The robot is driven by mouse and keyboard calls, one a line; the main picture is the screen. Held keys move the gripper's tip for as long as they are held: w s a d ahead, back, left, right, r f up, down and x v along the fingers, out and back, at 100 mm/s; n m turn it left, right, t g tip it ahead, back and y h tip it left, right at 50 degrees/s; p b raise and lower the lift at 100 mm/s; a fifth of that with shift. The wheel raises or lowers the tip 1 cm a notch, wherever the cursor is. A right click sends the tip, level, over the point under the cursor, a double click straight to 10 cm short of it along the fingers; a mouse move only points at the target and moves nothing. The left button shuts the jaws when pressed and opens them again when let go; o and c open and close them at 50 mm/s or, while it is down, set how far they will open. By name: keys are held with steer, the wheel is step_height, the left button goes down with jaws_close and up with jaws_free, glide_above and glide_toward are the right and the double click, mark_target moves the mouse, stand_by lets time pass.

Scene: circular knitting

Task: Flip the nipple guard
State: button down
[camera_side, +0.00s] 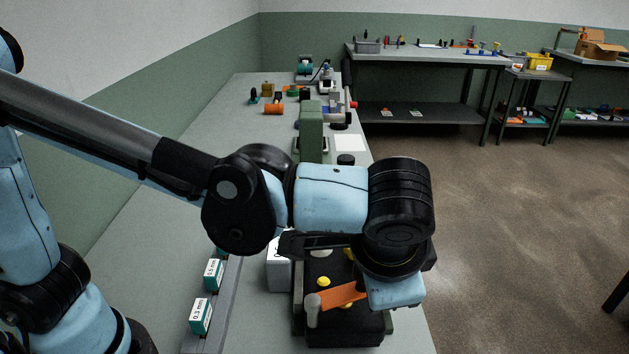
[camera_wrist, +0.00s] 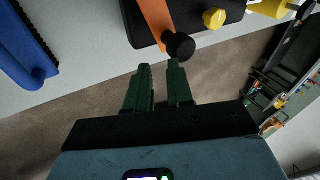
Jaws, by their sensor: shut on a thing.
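The nipple guard appears to be the orange bar (camera_side: 342,295) on the black machine block (camera_side: 345,328) at the bottom centre of the side view. In the wrist view the orange bar (camera_wrist: 155,18) runs to a black round knob (camera_wrist: 180,45) at its near end. My gripper (camera_wrist: 159,66) has its two green fingers at this knob, shut on the guard's knob end, with a narrow gap between the fingers. The exact contact is hard to make out. In the side view my wrist hides the fingers and the bar's right end.
Yellow knobs (camera_side: 323,281) and a grey post (camera_side: 313,310) stand close to the bar. A blue brush-like object (camera_wrist: 25,50) lies on the bench at the left of the wrist view. Small teal-and-white boxes (camera_side: 201,315) stand left of the machine. Open floor lies to the right.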

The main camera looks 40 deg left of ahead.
steer(key=shift+d+f, duration=0.1)
steer(key=shift+f, duration=0.25)
steer(key=shift+w+a+f, duration=0.2)
step_height(320, 180, up, 7)
steer(key=s, duration=0.2)
steer(key=shift+d+f, duration=0.15)
steer(key=shift+d, duration=0.3)
stand_by(0.5)
stand_by(0.5)
steer(key=a+f+n+t+h, duration=0.1)
steer(key=a+f+n, duration=0.2)
steer(key=a, duration=1)
steer(key=a+f+n+t+h, duration=0.1)
steer(key=a+f+n, duration=0.3)
steer(key=a, duration=0.8)
steer(key=shift+a+n+h, duration=0.3)
steer(key=shift+a+n, duration=0.05)
steer(key=shift+n, duration=0.15)
steer(key=shift+s+f, duration=0.1)
